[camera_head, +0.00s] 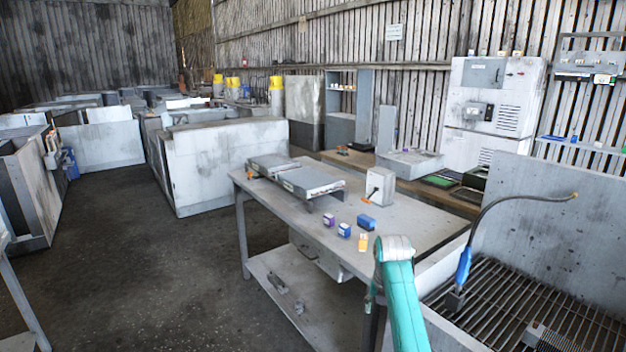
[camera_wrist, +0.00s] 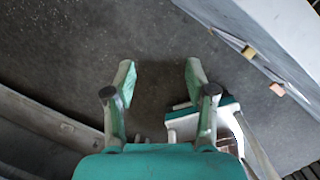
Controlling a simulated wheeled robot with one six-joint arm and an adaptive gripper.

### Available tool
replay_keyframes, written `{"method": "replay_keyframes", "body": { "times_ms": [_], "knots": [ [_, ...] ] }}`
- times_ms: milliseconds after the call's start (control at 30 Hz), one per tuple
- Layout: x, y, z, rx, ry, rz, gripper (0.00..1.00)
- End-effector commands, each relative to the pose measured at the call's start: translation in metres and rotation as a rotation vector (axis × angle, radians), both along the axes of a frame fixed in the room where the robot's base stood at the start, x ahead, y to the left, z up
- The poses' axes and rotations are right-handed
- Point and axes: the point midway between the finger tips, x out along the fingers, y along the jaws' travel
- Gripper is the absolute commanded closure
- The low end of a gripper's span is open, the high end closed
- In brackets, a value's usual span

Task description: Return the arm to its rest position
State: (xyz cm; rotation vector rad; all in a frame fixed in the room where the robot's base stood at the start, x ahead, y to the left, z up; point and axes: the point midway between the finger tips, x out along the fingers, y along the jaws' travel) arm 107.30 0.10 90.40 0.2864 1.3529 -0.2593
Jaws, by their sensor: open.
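My gripper (camera_wrist: 160,80) shows in the wrist view with its two teal fingers spread wide apart. Nothing is between the fingers; only dark floor shows beyond them. In the head view my teal arm (camera_head: 403,305) rises from the bottom edge, in front of the near right corner of the metal table (camera_head: 420,215). My gripper cannot be made out clearly in that view.
On the table are a purple block (camera_head: 328,220), a blue block (camera_head: 344,230), a larger blue block (camera_head: 366,222) and a yellow piece (camera_head: 363,242). A slatted bench (camera_head: 500,300) with a blue-handled hose (camera_head: 464,265) stands at right. Open floor (camera_head: 150,270) lies at left.

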Motion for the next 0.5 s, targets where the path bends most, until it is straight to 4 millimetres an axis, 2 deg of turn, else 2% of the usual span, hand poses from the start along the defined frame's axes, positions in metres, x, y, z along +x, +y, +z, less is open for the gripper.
{"method": "replay_keyframes", "body": {
  "times_ms": [267,500],
  "knots": [
    [-0.032,0.000,-0.090,0.056,-0.088,-0.222,0.45],
    [-0.081,-0.001,-0.170,0.148,-0.198,-0.474,0.45]
  ]
}}
